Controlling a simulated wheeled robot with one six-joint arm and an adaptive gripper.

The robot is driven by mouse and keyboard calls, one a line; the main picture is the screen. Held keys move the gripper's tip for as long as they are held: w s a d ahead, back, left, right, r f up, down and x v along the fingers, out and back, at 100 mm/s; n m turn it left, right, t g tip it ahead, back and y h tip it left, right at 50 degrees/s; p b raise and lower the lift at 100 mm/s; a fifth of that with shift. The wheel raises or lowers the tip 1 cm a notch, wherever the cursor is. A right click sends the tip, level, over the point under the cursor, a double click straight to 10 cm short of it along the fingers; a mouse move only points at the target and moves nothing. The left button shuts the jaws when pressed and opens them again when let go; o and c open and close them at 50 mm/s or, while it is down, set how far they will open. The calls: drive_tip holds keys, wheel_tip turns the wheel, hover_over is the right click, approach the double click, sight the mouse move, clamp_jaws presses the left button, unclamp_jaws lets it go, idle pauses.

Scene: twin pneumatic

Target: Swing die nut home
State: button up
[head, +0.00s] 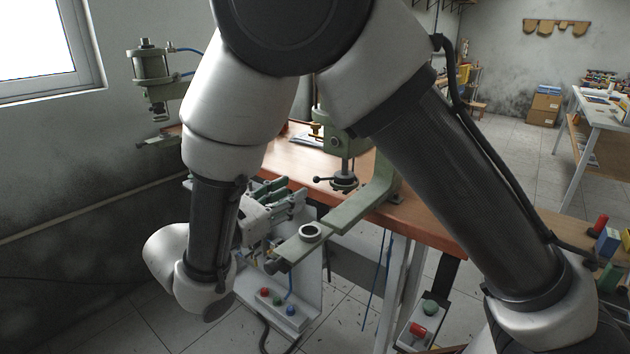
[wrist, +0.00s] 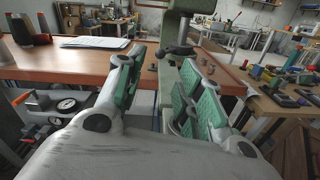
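The die nut (head: 344,183) is a dark round piece with a short ball-ended lever, under the green press head (head: 345,143) at the bench edge. Its lever points left in the head view. My gripper (head: 285,191) is open, with green pads on its fingers, left of the die nut and apart from it. In the wrist view my gripper (wrist: 163,80) has its fingers spread wide with nothing held between them. A dark knob-like part (wrist: 178,50) shows beyond the fingers below the green column; I cannot tell whether it is the lever.
A green bracket arm with a round ring (head: 311,232) reaches out in front of the bench. The wooden bench top (head: 300,160) lies behind. A panel with coloured buttons (head: 277,302) sits low in front. A second pneumatic press (head: 150,75) stands at the left wall.

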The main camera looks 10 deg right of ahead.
sight(314, 181)
drive_tip(key=x, duration=0.7)
drive_tip(key=shift+w+d, duration=0.1)
drive_tip(key=shift+d, duration=0.1)
drive_tip(key=shift+c, duration=0.4)
clamp_jaws()
